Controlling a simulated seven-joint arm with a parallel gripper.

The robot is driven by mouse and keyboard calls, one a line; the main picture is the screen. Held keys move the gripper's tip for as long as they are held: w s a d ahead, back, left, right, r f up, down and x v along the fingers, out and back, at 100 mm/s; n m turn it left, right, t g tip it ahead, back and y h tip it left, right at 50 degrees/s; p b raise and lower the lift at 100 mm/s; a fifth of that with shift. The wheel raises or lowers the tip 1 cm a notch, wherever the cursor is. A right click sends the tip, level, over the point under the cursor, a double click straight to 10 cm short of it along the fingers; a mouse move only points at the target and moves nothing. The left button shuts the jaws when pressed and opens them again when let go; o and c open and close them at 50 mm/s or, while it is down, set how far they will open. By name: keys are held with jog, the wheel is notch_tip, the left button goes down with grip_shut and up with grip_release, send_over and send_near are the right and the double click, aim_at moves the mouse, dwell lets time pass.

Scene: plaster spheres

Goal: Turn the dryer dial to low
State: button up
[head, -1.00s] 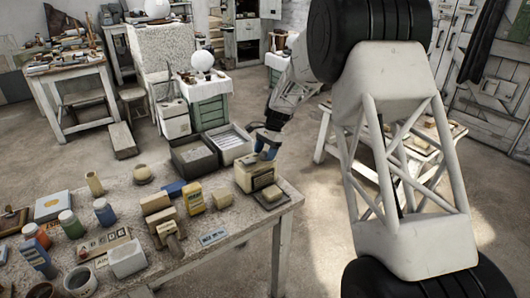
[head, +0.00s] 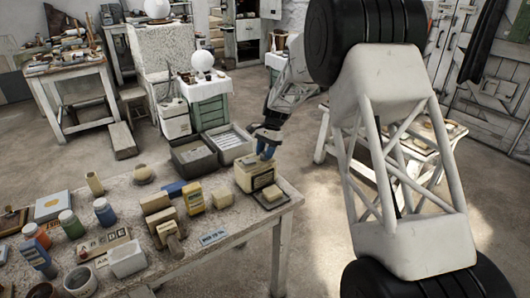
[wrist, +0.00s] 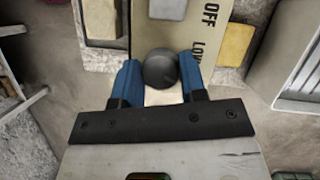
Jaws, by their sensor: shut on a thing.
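The dryer (head: 243,178) is a cream box with a dark front opening, near the right end of the table. In the wrist view its pale top (wrist: 170,30) carries the words OFF and LOW along the right side. The dark round dial (wrist: 160,68) sits between the blue fingertips of my gripper (wrist: 160,78). My gripper (head: 267,150) reaches down onto the dryer's top from behind and is shut on the dial. The dial's pointer is not visible, so I cannot tell its setting.
Two grey trays (head: 192,158) stand behind the dryer. A yellow box (head: 194,199), pale blocks and several jars (head: 105,212) fill the left.

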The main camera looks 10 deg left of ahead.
jog(key=n+h, duration=0.1)
jog(key=n, duration=0.4)
jog(key=shift+a+g+h, duration=0.1)
jog(key=shift+g+h, duration=0.3)
jog(key=n+h, duration=0.2)
jog(key=n, duration=0.3)
jog(key=shift+n+t, duration=0.3)
jog(key=o, duration=0.9)
jog(key=v, duration=0.8)
